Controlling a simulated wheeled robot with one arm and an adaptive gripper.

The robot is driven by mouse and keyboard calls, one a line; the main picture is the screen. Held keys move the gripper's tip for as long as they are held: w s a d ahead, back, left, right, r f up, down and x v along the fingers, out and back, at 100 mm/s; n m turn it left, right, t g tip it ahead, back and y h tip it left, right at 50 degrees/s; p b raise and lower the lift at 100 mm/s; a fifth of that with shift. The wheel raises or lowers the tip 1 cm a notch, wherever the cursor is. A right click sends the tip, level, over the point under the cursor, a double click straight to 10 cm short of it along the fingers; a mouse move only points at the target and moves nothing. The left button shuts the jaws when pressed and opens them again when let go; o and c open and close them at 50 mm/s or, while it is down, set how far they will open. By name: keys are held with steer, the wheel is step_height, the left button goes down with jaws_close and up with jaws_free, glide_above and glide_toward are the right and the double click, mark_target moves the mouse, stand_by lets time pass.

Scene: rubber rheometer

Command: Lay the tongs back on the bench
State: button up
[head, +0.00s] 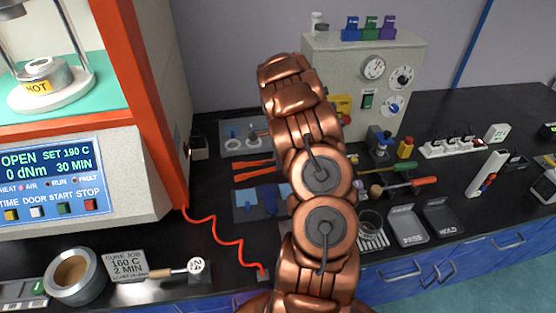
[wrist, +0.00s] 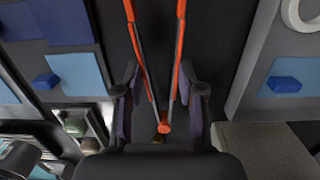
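The tongs, with two orange handles (head: 254,168), lie on the black bench (head: 450,150) between flat trays in the head view; their right part is hidden behind my arm. In the wrist view the tongs (wrist: 176,60) run down from the top edge, their two legs narrowing between my fingers. The head view hides my gripper behind my arm. Whether the fingers reach down to the bench is hard to tell.
A tray with blue pieces (head: 240,215) lies in front of the tongs, and another tray (head: 230,150) lies behind. A grey control box (head: 330,80) stands at the back. The rheometer (head: 70,170) is on the left, with a red coiled cable (head: 222,240). Screwdrivers (head: 410,186) lie right.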

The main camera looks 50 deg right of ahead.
steer(key=shift+f, duration=0.6)
steer(key=o, duration=0.5)
step_height(320, 180, up, 10)
steer(key=r+b, duration=0.1)
steer(key=b, duration=0.3)
steer(key=s+a+r+n, duration=0.2)
steer(key=a+r+n, duration=0.45)
steer(key=a, duration=0.55)
steer(key=s+a+r+n+g, duration=0.1)
steer(key=s+a+r+n, duration=0.15)
steer(key=a, duration=0.45)
steer(key=s+a+r+n, duration=0.2)
steer(key=s+a+n, duration=0.15)
steer(key=a, duration=0.25)
steer(key=s+a+n, duration=0.4)
steer(key=s+a, duration=0.1)
steer(key=s, duration=0.1)
steer(key=s+a+f+n, duration=0.1)
steer(key=s+a+n, duration=0.3)
steer(key=s, duration=0.3)
steer(key=s+a+f+n+g, duration=0.1)
steer(key=s+a+n, duration=0.4)
steer(key=s+a, duration=0.1)
steer(key=shift+s+a+h, duration=0.1)
steer(key=shift+s+h, duration=0.3)
steer(key=shift+s, duration=0.15)
